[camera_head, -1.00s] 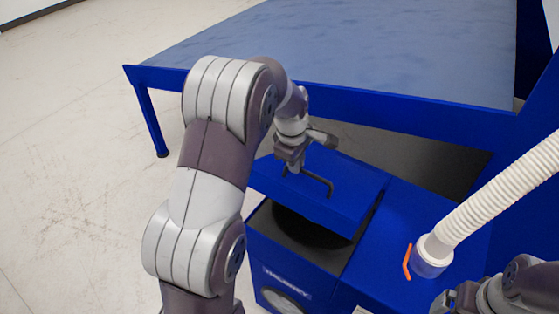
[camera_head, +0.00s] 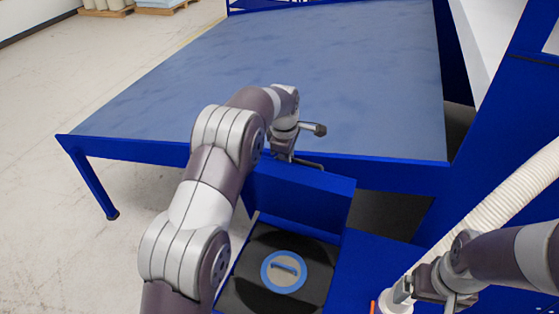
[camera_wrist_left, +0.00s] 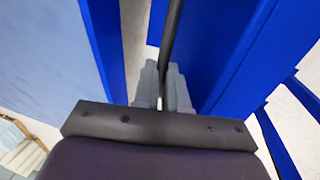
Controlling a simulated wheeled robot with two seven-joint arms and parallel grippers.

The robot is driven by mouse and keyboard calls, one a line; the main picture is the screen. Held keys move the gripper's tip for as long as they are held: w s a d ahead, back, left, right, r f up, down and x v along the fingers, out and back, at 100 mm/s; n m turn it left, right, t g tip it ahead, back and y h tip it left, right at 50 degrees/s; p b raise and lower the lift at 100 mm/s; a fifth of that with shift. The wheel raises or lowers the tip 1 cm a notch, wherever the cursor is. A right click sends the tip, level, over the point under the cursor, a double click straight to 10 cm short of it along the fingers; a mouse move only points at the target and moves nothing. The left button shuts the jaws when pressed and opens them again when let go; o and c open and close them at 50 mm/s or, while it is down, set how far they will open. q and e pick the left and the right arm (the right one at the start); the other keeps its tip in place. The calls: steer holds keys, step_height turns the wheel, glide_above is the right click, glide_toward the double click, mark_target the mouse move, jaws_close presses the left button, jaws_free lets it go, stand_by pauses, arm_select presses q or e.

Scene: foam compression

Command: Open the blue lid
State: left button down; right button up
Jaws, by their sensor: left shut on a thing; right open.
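The blue lid (camera_head: 300,195) is tilted up steeply at the back of the blue machine, near the table's front edge. My left gripper (camera_head: 285,150) is at the lid's upper edge, shut on the dark bar handle (camera_head: 308,164). In the left wrist view the handle (camera_wrist_left: 171,40) runs between the fingertips of my left gripper (camera_wrist_left: 165,85), with the blue lid (camera_wrist_left: 235,50) to the right. The opening below the lid shows a dark interior with a round blue-rimmed disc (camera_head: 283,272). My right gripper (camera_head: 432,288) is open at the lower right, beside the white hose.
A large blue-framed table (camera_head: 290,80) with a grey-blue top stands directly behind the lid. A ribbed white hose (camera_head: 500,200) rises at the right to the blue machine frame. An orange lever (camera_head: 373,307) is at the bottom edge. Open floor (camera_head: 60,230) lies at the left.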

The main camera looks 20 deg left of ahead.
arm_select(q)
steer(key=shift+w+d+f+p, duration=0.1)
steer(key=shift+w+f+p, duration=0.15)
steer(key=shift+w, duration=0.25)
steer(key=shift+w+f+p, duration=0.1)
steer(key=shift+w+p, duration=0.1)
steer(key=shift+w, duration=0.3)
arm_select(e)
steer(key=shift+w+r, duration=0.15)
steer(key=shift+r, duration=0.5)
arm_select(q)
steer(key=shift+f, duration=0.1)
steer(key=c, duration=1.5)
jaws_free()
steer(key=o, duration=0.3)
steer(key=shift+o, duration=0.2)
steer(key=p+v, duration=0.7)
steer(key=v, duration=0.6)
steer(key=shift+w, duration=0.4)
arm_select(e)
step_height(320, 180, up, 7)
steer(key=shift+w+r, duration=0.2)
arm_select(q)
steer(key=shift+w, duration=0.1)
arm_select(e)
steer(key=shift+w, duration=0.1)
